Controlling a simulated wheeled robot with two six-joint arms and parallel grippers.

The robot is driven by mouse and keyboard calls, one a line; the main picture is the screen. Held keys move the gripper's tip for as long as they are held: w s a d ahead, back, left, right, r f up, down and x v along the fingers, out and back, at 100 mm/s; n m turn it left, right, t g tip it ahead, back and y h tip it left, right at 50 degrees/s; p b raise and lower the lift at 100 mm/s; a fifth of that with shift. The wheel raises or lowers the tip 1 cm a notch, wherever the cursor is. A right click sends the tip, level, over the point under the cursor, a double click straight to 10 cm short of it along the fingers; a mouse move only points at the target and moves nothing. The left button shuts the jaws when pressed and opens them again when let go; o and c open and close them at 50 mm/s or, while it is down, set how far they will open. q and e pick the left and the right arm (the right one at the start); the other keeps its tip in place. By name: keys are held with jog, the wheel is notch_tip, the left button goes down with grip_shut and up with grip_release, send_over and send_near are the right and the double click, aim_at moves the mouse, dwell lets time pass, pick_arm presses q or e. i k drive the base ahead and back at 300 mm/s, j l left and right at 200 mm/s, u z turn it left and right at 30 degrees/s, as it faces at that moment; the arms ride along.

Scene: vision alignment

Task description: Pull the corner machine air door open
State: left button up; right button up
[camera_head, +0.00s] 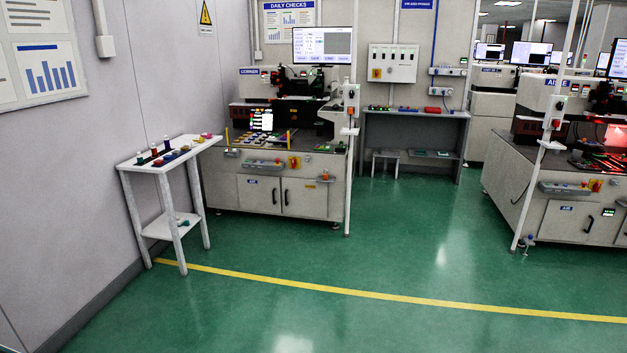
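The corner machine (302,160) stands against the back wall, left of centre, with a sign reading CORNER on its upper part. Two light grey cabinet doors fill its lower front, and both look closed. The left one is the air door (257,197), with a small blue AIR label and a dark upright handle (274,196) near its right edge. The other door (309,200) has its handle at its left edge and an orange-yellow label above. The machine is some distance away across the floor. Neither of my grippers is in view.
A white side table (158,170) with small coloured items stands left of the machine. A white post (350,175) rises at its right front. A yellow line (400,297) crosses the open green floor. Another machine (560,165) with an AIR-labelled door stands at right.

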aim_at(257, 193)
jog(key=i+l+z, duration=0.1)
jog(key=i, duration=0.55)
jog(key=i+l+z, duration=0.1)
jog(key=i+l, duration=0.15)
jog(key=i, duration=0.4)
jog(key=i+l, duration=0.15)
jog(key=i, duration=0.5)
jog(key=i+u, duration=0.2)
jog(key=i, duration=0.3)
jog(key=i+u, duration=0.15)
jog(key=i, duration=0.35)
jog(key=i+l+u, duration=0.2)
jog(key=i, duration=0.3)
jog(key=i+l+u, duration=0.15)
jog(key=i, duration=0.35)
jog(key=i+j+z, duration=0.1)
jog(key=i, duration=0.45)
jog(key=i+j+z, duration=0.1)
jog(key=i, duration=0.4)
jog(key=i+j, duration=0.3)
jog(key=i, duration=0.25)
jog(key=l+z, duration=0.05)
